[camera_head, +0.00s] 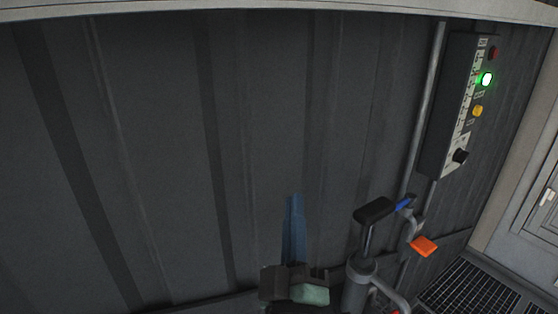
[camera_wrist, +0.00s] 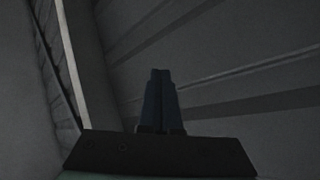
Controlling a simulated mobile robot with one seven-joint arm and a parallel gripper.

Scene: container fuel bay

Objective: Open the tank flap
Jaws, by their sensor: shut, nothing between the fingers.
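My gripper (camera_head: 294,204) shows at the bottom middle of the head view, its blue fingers pointing up in front of the dark ribbed wall. In the wrist view my gripper (camera_wrist: 160,76) has its two dark fingers together, with nothing between them. The fingers face the bare wall and hold nothing. I cannot make out a tank flap in either view.
A pump with a black handle (camera_head: 374,210) stands just right of my gripper. A control panel (camera_head: 459,105) with a lit green lamp (camera_head: 487,79) hangs at upper right. A floor grate (camera_head: 470,294) lies at lower right.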

